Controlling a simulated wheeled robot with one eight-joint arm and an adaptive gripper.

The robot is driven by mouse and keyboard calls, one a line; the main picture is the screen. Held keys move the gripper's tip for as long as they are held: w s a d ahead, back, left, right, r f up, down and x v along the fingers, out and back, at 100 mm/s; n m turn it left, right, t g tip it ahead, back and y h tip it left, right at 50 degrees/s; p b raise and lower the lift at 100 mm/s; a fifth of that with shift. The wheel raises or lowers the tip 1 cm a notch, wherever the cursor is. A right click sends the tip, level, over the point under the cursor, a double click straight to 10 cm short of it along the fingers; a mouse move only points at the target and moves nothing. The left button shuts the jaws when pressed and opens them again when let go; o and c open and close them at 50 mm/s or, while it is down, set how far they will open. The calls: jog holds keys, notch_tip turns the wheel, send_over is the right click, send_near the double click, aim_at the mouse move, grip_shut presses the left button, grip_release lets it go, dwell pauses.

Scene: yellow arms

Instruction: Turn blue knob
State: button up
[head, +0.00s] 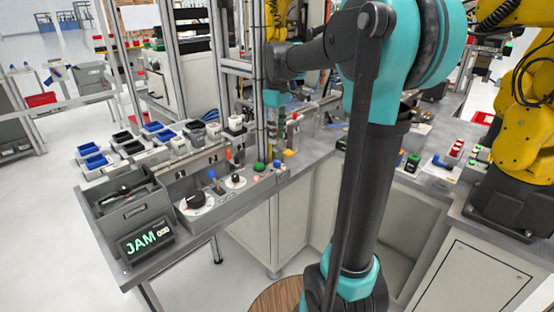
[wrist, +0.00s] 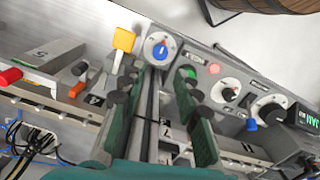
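The blue knob (wrist: 161,50) is a blue pointer on a round white dial on the grey control panel. In the wrist view it lies just beyond my gripper (wrist: 158,82), roughly centred between the two green-and-dark fingers. The fingers are spread apart with nothing held between them. I see no contact with the knob, and the exact gap is hard to judge. In the head view the knob (head: 277,163) is small, at the right end of the panel, below the end of my arm.
A yellow lever (wrist: 123,40) stands close left of the knob in the wrist view. A green button (wrist: 190,72), pink button (wrist: 213,68), white dial (wrist: 229,91) and blue lever (wrist: 251,125) lie to its right. A display reading JAM (head: 147,240) stands at the bench corner.

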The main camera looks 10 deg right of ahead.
aim_at(277, 161)
notch_tip(277, 161, down, 10)
jog(key=shift+f, duration=0.1)
jog(key=shift+c, duration=0.3)
grip_shut()
